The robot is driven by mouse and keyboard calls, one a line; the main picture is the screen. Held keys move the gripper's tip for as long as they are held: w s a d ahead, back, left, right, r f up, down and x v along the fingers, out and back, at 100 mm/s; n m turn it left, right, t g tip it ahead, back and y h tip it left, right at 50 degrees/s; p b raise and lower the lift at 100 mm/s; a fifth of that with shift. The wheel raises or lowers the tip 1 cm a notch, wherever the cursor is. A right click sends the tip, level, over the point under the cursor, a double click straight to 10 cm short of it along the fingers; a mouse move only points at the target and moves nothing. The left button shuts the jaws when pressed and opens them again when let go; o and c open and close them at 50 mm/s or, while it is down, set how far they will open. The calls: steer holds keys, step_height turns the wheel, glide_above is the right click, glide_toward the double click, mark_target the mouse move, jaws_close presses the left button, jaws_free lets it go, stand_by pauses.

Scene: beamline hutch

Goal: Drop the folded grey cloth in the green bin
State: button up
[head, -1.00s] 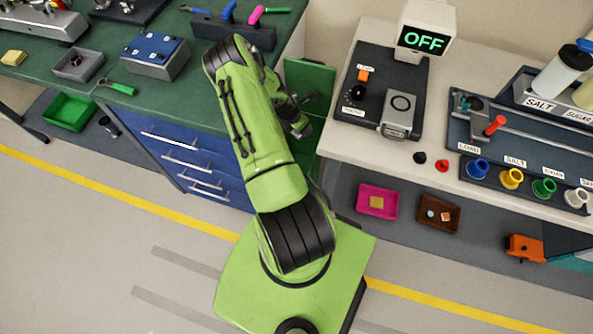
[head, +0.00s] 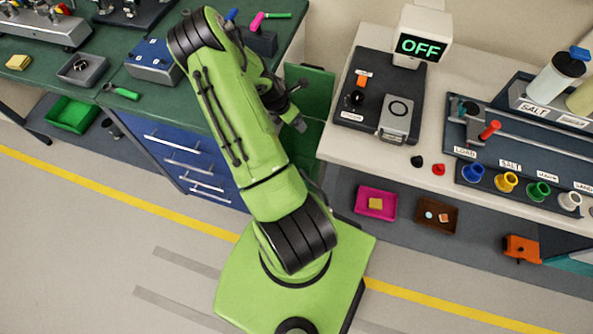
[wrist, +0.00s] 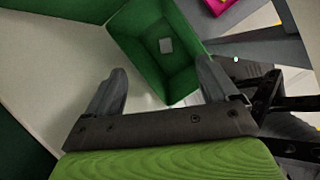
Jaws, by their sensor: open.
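The green bin (wrist: 126,50) is open below my gripper in the wrist view. A small pale grey square, which looks like the folded grey cloth (wrist: 166,45), lies inside on the bin's floor. In the head view part of the green bin (head: 309,92) shows between the two benches, behind my arm, and its inside is hidden. My gripper (wrist: 163,76) is open with nothing between its fingers. The fingertips are above the bin and apart from the grey square. In the head view my gripper (head: 295,118) is partly hidden by my arm.
The green bench (head: 125,115) with blue drawers is on the left, and the pale counter (head: 345,145) is on the right. A low green tray (head: 71,114) sits under the left bench. Magenta (head: 377,216) and brown (head: 437,228) trays are below the counter. Open floor lies in front.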

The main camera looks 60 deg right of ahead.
steer(key=v, duration=0.4)
steer(key=shift+r, duration=0.2)
stand_by(0.4)
